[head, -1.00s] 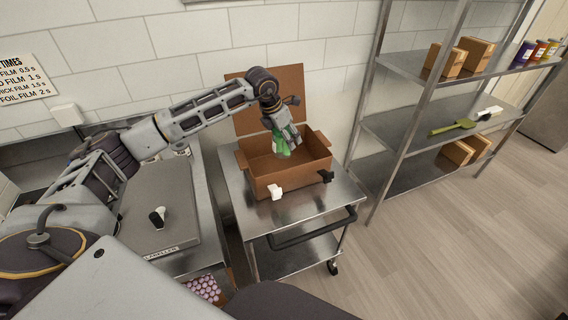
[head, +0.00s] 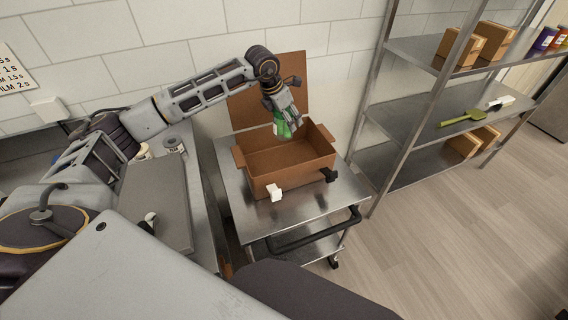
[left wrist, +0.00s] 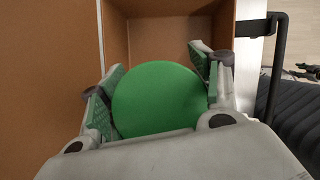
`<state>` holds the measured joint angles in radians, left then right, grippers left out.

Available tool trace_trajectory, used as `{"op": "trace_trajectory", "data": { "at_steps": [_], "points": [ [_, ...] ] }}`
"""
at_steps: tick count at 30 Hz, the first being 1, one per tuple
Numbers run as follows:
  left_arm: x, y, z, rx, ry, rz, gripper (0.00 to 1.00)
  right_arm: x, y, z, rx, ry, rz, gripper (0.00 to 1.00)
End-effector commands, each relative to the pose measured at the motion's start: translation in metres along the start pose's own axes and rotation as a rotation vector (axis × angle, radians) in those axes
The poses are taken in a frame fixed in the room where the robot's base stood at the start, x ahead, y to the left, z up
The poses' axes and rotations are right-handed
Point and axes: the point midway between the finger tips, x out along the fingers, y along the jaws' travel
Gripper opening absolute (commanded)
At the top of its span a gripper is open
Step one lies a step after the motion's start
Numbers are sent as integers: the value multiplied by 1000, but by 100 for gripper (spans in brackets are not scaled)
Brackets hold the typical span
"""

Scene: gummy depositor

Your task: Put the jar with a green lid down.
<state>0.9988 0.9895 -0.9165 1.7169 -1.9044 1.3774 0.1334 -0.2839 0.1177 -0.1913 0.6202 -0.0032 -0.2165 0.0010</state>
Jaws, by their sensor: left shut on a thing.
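The jar with a green lid (head: 282,131) is in my left gripper (head: 287,122), over the open brown cardboard box (head: 290,180). In the left wrist view the round green lid (left wrist: 160,98) fills the space between the two fingers (left wrist: 158,85), which are shut on it from both sides. The jar's lower part is hidden by the lid in the wrist view and is small in the head view. I cannot tell whether the jar touches the box floor. My right gripper is not in view.
The box stands on a steel cart (head: 335,200) with a dark handle (head: 315,232). White (head: 275,193) and black (head: 328,175) pieces sit at the box's front. A steel shelf rack (head: 420,115) with small boxes stands at right. The floor at right is clear.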

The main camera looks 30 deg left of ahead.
Motion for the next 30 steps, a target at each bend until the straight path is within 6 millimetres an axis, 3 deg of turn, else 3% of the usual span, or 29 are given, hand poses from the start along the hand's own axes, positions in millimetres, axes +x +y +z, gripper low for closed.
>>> {"op": "trace_trajectory", "data": {
  "at_steps": [7,20,25,30],
  "points": [
    [0,0,0,0,-1,0,35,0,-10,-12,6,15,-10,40],
    [21,0,-8,0,0,0,35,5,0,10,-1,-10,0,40],
    [38,0,-16,-1,1,-1,35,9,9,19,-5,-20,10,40],
    [55,0,-23,0,1,0,35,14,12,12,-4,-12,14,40]
  ]
}}
